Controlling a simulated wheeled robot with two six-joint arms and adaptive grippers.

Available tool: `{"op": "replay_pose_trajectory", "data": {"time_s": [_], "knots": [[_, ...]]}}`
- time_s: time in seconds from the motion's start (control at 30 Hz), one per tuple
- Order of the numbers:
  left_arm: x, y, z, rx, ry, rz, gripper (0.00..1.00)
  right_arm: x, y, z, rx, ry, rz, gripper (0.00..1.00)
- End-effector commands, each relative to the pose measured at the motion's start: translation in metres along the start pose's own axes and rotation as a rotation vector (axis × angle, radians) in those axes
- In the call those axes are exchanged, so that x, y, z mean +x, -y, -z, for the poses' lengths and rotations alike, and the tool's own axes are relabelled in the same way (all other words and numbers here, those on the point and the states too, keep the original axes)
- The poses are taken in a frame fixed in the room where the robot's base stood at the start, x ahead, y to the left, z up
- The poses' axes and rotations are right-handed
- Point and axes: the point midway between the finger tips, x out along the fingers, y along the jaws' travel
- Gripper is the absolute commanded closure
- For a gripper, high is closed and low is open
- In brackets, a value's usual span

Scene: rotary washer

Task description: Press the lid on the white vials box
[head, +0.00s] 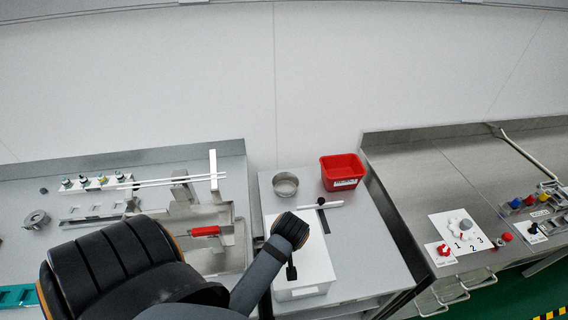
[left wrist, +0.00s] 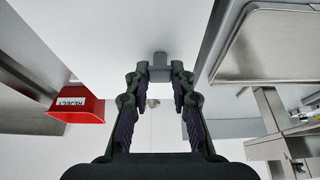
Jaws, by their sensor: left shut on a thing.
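A broad white surface (left wrist: 100,28), apparently the box top, lies beyond the fingers. I cannot tell whether the block is part of the lid. My right gripper is in neither view.
A red reject bin (head: 342,171) and a round metal sieve (head: 285,184) stand behind the box. A black-and-white tool (head: 322,205) lies near its back edge. A red-handled item (head: 206,231) is left of it. Bare bench (head: 370,245) lies to the right.

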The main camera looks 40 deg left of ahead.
Motion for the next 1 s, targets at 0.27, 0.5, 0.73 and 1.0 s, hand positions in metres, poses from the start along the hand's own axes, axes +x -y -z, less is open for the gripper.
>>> {"op": "replay_pose_trajectory", "data": {"time_s": [0.27,0.5,0.73,1.0], "knots": [[0.001,0.000,0.000,0.000,-0.001,0.000,1.00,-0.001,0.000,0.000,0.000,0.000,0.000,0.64],[0.000,0.000,0.000,0.000,-0.001,0.000,0.55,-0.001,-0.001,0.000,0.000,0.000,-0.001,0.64],[0.000,0.000,0.000,0.000,-0.001,0.000,0.51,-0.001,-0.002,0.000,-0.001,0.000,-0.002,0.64],[-0.021,-0.001,0.010,-0.002,-0.004,-0.003,0.51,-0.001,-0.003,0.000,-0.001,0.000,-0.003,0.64]]}}
